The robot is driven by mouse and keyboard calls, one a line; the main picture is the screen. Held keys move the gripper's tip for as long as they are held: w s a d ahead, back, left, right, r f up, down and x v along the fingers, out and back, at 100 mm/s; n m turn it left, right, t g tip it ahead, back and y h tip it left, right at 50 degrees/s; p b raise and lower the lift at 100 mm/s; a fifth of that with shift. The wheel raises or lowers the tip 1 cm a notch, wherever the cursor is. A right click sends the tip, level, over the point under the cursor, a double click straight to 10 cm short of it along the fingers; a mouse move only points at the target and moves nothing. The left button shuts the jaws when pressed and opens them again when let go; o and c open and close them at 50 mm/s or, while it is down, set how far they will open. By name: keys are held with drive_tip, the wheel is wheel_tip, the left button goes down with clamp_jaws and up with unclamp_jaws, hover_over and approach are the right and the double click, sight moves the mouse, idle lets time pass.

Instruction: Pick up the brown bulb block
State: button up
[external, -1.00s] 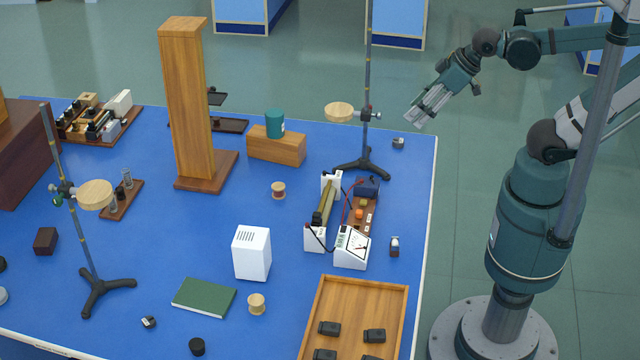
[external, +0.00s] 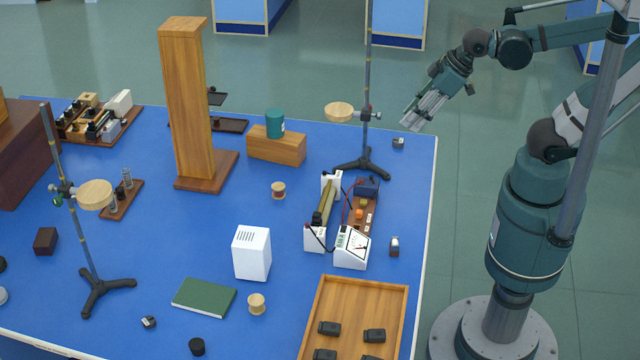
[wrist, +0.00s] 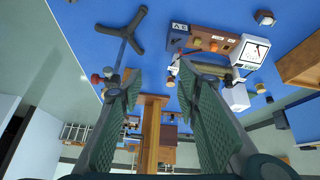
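A small block with a brown side and a pale top (external: 394,246) looks like the brown bulb block. It sits on the blue table near the right edge, right of the white meter. In the wrist view it shows at the top right (wrist: 265,18); its bulb is too small to make out. My gripper (external: 412,124) is in the air by the table's far right corner, well away from that block. In the wrist view the two fingers (wrist: 160,70) are spread apart with nothing between them.
The white meter (external: 352,248) and a board with orange parts (external: 361,212) stand left of the block. A tall stand (external: 367,90) is left of my gripper. A small grey block (external: 398,143) lies near the far corner. A wooden tray (external: 361,289) is at the front.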

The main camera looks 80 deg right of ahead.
drive_tip(key=w+a+f+n+g+p, duration=0.1)
drive_tip(key=w+a+f+n+g, duration=0.15)
drive_tip(key=a+n, duration=0.4)
drive_tip(key=n+g+p, duration=0.3)
drive_tip(key=n+g, duration=0.1)
drive_tip(key=n, duration=0.7)
hover_over(395, 243)
drive_tip(key=f, duration=1.4)
drive_tip(key=shift+w+d, duration=0.15)
drive_tip(key=shift+d, duration=0.05)
drive_tip(key=shift+s+a+f+n, duration=0.2)
drive_tip(key=shift+a+f+n, duration=0.05)
drive_tip(key=shift+a+f, duration=0.05)
drive_tip(key=shift+f+b, duration=0.45)
drive_tip(key=shift+f, duration=0.85)
drive_tip(key=shift+f, duration=0.15)
